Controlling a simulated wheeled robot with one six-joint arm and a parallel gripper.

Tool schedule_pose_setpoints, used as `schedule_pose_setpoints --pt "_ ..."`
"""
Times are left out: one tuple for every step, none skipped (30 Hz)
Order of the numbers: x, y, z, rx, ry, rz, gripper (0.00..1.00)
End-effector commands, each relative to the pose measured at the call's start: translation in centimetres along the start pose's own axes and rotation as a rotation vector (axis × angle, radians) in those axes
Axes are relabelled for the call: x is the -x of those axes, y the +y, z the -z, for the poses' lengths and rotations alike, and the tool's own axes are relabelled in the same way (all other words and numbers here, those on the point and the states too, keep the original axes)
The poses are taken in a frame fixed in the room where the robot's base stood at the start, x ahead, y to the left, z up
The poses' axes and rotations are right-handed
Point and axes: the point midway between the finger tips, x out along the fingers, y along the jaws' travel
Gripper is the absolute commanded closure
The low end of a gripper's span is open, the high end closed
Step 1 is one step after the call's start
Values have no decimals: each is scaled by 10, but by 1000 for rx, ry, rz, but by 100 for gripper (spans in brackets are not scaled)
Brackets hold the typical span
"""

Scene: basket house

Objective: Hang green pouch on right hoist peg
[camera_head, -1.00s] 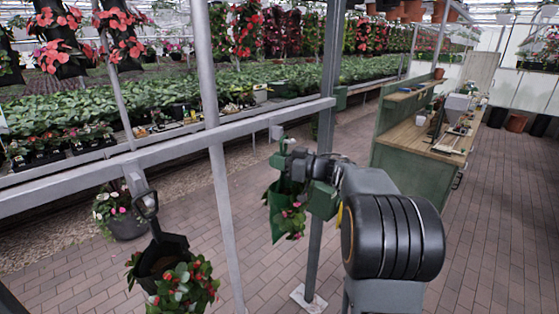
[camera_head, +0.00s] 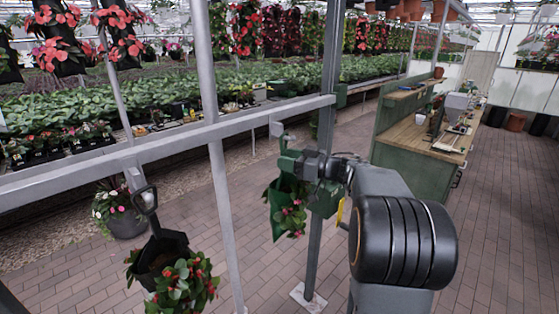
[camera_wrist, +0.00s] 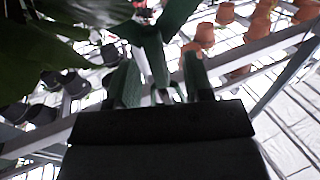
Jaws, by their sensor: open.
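The green pouch (camera_head: 279,212), with red-flowered leaves at its front, hangs upright below the right hoist peg (camera_head: 277,130) on the grey rail. My gripper (camera_head: 287,160) is at the pouch's top, just under the peg. In the wrist view, my gripper's fingers (camera_wrist: 160,80) stand apart, with a green strap-like part (camera_wrist: 155,55) of the pouch between them. The fingers are open, not closed on it. The peg tip is hidden, and I cannot tell how the handle sits on it.
A black pouch (camera_head: 168,245) with red flowers hangs from the rail's left peg. A grey post (camera_head: 327,150) stands close behind my gripper. A green workbench (camera_head: 415,150) is at right; brick floor (camera_head: 510,230) is clear there.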

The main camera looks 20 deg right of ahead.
Motion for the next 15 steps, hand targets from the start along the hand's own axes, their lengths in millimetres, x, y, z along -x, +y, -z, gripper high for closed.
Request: schedule_pose_setpoints --pt "13 1 -2 2 1 -5 53" --pt "19 1 -2 2 1 -5 53" --pt "28 1 -2 1 1 -5 53" --pt "34 1 -2 1 1 -5 53" --pt "40 1 -2 1 1 -4 53" --pt "48 1 -2 2 1 -5 53" --pt "54 0 -2 2 2 -4 53" --pt "59 1 -1 2 1 -4 53" --pt "66 1 -1 2 1 -4 53" --pt "71 0 -1 1 1 -3 53" --pt "75 0 -1 1 1 -4 53" --pt "81 0 -1 1 2 -3 53" --pt "84 0 -1 1 2 -3 53" --pt "88 1 0 1 2 -3 53" --pt "92 0 0 2 2 -2 53"
